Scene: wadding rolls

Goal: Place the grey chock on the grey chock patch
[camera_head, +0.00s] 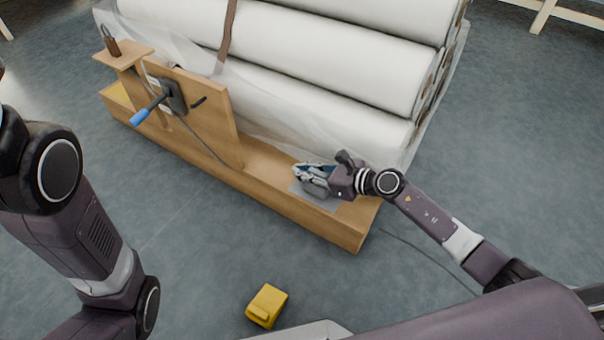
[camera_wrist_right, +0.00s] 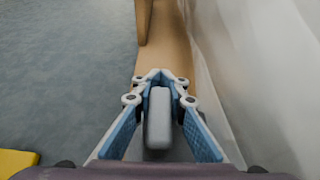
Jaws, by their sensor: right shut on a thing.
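My right gripper (camera_head: 312,174) is over the right end of the wooden ledge in front of the white rolls. In the right wrist view its blue-padded fingers (camera_wrist_right: 158,80) are closed around the grey chock (camera_wrist_right: 158,118), a rounded grey block. In the head view the chock is mostly hidden by the fingers. The grey chock patch (camera_head: 318,202) shows as a flat light-grey area on the ledge under the gripper. I cannot tell whether the chock touches it. My left arm comes in at the left, but its gripper is out of view.
Large white rolls (camera_head: 320,60) in clear wrap lie behind the ledge (camera_head: 270,205). An upright wooden panel (camera_head: 215,115) with a blue-handled lever (camera_head: 150,110) stands left on it. A yellow block (camera_head: 267,306) lies on the open floor in front.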

